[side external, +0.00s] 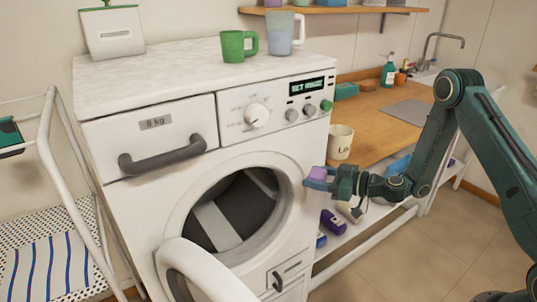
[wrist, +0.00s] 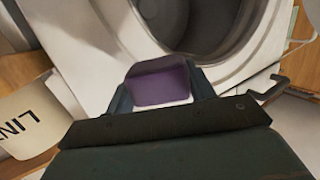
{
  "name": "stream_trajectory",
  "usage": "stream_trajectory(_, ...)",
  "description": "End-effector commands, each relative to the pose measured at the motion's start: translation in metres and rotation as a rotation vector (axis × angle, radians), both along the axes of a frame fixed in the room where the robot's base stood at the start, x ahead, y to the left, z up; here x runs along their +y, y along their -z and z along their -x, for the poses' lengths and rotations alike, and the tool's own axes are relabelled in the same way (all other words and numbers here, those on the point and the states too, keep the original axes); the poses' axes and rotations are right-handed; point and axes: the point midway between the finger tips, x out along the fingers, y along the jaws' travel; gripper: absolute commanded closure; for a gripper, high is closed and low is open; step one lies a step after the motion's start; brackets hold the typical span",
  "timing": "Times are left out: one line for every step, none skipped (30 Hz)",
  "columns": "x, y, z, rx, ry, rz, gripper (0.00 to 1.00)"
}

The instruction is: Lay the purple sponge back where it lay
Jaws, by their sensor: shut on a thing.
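The purple sponge (side external: 317,178) is held between the fingers of my gripper (side external: 331,180), in the air in front of the right side of the washing machine. In the wrist view the sponge (wrist: 160,84) sits between the two fingertips, with the machine's round door opening beyond it. My gripper (wrist: 160,90) is shut on the sponge. The washing machine (side external: 292,158) has its door (side external: 205,270) swung open toward the camera. Inside the drum (side external: 235,210) there is a light band and a purplish patch that I cannot make out clearly.
A low white shelf under the counter holds a dark purple item (side external: 333,221) and a blue one. A green mug (side external: 238,46) and a clear jug (side external: 283,33) stand on the machine.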

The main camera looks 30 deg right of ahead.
Motion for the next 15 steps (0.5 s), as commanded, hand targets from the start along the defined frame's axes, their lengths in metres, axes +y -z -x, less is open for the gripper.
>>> stream_trajectory(-0.019,-0.007,-0.003,-0.006,0.024,0.003,0.67)
stream_trajectory(-0.028,-0.010,-0.004,-0.005,0.036,0.003,0.67)
stream_trajectory(-0.041,-0.014,-0.005,-0.005,0.051,0.003,0.67)
stream_trajectory(-0.051,-0.018,-0.006,-0.005,0.063,0.003,0.67)
stream_trajectory(-0.060,-0.021,-0.006,-0.005,0.075,0.003,0.67)
stream_trajectory(-0.072,-0.026,-0.007,-0.005,0.091,0.004,0.67)
stream_trajectory(-0.082,-0.030,-0.007,-0.005,0.102,0.002,0.67)
stream_trajectory(-0.091,-0.033,-0.007,-0.005,0.116,0.003,0.67)
stream_trajectory(-0.103,-0.038,-0.006,-0.004,0.131,0.003,0.67)
stream_trajectory(-0.112,-0.042,-0.005,-0.004,0.143,0.003,0.67)
stream_trajectory(-0.121,-0.046,-0.005,-0.005,0.156,0.003,0.67)
stream_trajectory(-0.133,-0.052,-0.004,-0.005,0.172,0.004,0.67)
stream_trajectory(-0.142,-0.056,-0.003,-0.004,0.184,0.004,0.67)
stream_trajectory(-0.150,-0.060,-0.002,-0.004,0.198,0.003,0.67)
stream_trajectory(-0.162,-0.066,0.000,-0.004,0.216,0.004,0.67)
